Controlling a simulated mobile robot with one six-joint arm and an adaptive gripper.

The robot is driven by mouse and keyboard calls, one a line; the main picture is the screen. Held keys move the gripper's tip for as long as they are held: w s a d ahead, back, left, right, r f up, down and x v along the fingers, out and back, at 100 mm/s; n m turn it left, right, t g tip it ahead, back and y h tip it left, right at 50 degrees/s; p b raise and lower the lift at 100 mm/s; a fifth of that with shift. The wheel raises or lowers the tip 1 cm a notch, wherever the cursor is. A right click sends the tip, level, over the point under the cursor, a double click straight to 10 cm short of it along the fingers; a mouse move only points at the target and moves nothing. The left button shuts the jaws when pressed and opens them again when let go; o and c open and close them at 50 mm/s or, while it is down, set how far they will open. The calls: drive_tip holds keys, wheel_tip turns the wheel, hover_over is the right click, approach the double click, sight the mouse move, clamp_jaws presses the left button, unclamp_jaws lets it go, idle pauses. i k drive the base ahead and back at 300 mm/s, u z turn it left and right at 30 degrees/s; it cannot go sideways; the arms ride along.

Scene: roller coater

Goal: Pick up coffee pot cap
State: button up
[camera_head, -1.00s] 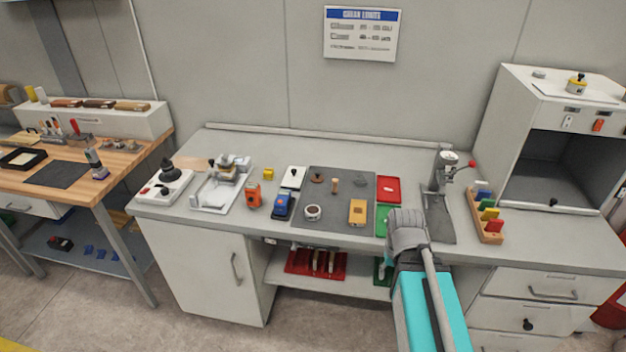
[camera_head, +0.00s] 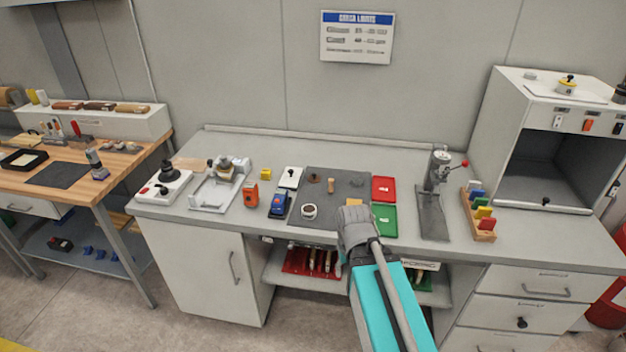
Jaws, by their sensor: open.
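No coffee pot shows clearly, and the pieces are too small to name the coffee pot cap for certain. A small brown, round, knobbed piece (camera_head: 314,178) at the back left of the dark grey mat (camera_head: 345,178) looks most like a cap. A round white cup-like piece with a dark centre (camera_head: 309,211) sits at the mat's front left. A small wooden peg (camera_head: 331,186) stands between them. My gripper (camera_head: 352,213) is over the mat's front right, apart from these pieces. It is open, with its fingertips mostly hidden behind its own body, and it partly covers a yellow block.
Red (camera_head: 383,189) and green (camera_head: 384,220) trays lie right of the mat. A press stand (camera_head: 437,170) and a rack of coloured tabs (camera_head: 480,215) stand farther right. Blue (camera_head: 279,205) and orange (camera_head: 251,194) devices are left of the mat.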

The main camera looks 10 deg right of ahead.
sight(314, 179)
drive_tip(key=u, duration=0.05)
drive_tip(key=i, duration=1)
